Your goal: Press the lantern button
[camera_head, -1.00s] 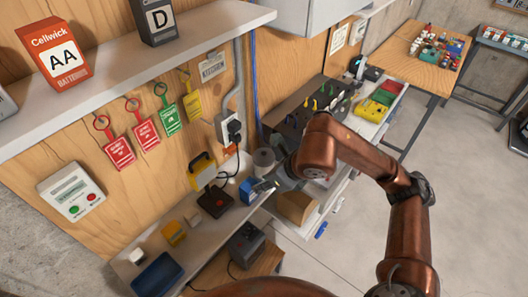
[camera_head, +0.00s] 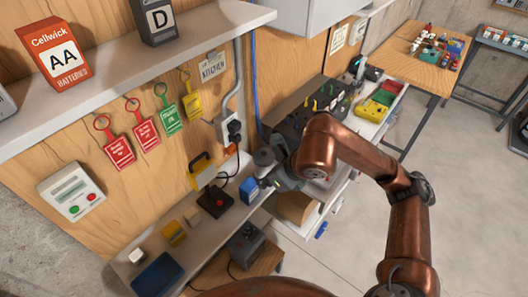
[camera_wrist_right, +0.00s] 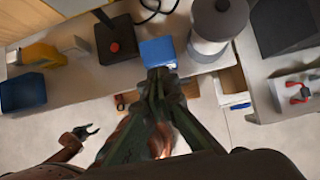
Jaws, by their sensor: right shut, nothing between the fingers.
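A yellow lantern-like lamp with a black handle (camera_head: 202,170) stands against the wooden wall at the back of the shelf. A grey-and-white cylinder (camera_head: 264,160) stands to its right, large at the top of the right wrist view (camera_wrist_right: 216,28); I cannot tell which is the lantern, and no button shows clearly. My right gripper (camera_head: 272,184) is shut and empty. In the right wrist view its fingertips (camera_wrist_right: 158,76) overlap the front edge of a blue box (camera_wrist_right: 158,51); contact is unclear. My left gripper (camera_wrist_right: 85,132) shows small and open, low in the right wrist view.
A joystick box (camera_head: 215,200), a beige block (camera_head: 192,216), a yellow item (camera_head: 174,232) and a dark blue bin (camera_head: 157,274) share the shelf. A panel with red and green buttons (camera_head: 72,193) and several tags (camera_head: 145,134) are on the wall.

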